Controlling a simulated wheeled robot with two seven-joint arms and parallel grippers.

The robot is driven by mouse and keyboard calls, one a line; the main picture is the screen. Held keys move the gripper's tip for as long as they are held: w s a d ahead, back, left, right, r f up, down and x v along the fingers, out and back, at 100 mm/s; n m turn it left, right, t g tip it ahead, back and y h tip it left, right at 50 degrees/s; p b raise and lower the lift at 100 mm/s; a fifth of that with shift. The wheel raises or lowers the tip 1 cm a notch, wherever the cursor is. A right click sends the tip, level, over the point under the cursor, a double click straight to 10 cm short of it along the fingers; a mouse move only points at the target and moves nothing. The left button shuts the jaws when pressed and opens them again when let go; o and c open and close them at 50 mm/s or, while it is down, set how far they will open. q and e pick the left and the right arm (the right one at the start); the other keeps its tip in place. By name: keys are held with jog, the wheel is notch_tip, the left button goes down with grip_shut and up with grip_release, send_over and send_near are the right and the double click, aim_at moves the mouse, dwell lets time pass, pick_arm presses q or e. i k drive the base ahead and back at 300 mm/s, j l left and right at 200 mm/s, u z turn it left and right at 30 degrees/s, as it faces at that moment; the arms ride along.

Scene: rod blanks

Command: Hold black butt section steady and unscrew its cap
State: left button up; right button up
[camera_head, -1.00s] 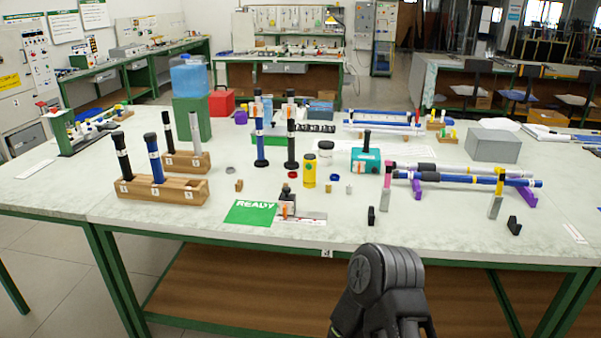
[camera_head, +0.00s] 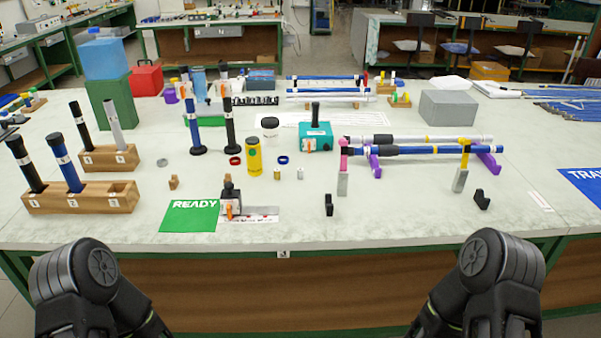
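Black rod sections stand in wooden racks at the left. One black rod with a pale ring (camera_head: 24,163) leans in the left slot of the front rack (camera_head: 108,203), beside a blue rod (camera_head: 65,163). A slimmer black rod (camera_head: 81,127) and a grey rod (camera_head: 114,122) stand in the rear rack (camera_head: 132,158). Another black rod (camera_head: 229,120) stands upright on a round black base, next to a similar blue one (camera_head: 191,122). I cannot tell which black one is the butt section, nor clearly make out its cap. Only my dark arm links show at the bottom edge; neither gripper is visible.
A green READY mat (camera_head: 190,217) lies at the front with a small black device (camera_head: 230,200) at its edge. A yellow canister (camera_head: 253,157), teal box (camera_head: 314,138) and rods on purple supports (camera_head: 374,162) occupy the middle and right. The front right of the table is mostly clear.

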aim_at(21, 154)
jog(key=u, duration=1.45)
jog(key=i+j+u, duration=0.15)
jog(key=i+u, duration=0.6)
jog(key=k+j, duration=0.05)
jog(key=k, duration=0.05)
